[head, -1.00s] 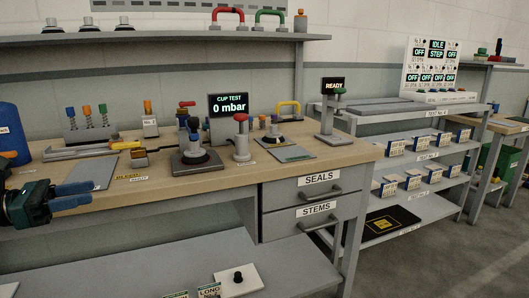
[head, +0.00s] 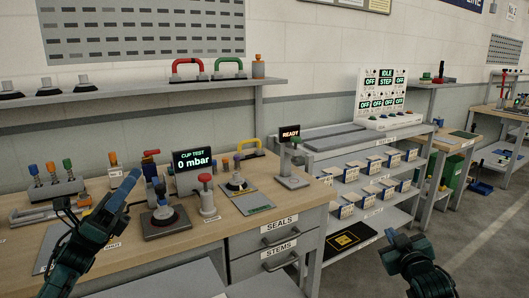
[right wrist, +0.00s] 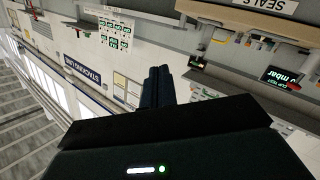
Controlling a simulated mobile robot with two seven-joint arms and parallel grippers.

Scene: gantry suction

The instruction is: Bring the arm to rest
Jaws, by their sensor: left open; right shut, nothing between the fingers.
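My left gripper (head: 128,184) is raised in front of the workbench's left part, with its blue fingers pointing up and to the right. It is open and holds nothing. The gap between its fingers is hard to make out from this angle.
The wooden workbench (head: 115,262) carries a CUP TEST display (head: 193,160), a red-knobbed post (head: 206,195) and a suction cup on a dark plate (head: 165,222). A shelving rack (head: 345,215) with small boxes stands to the right. The floor (head: 480,255) at the right is clear.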

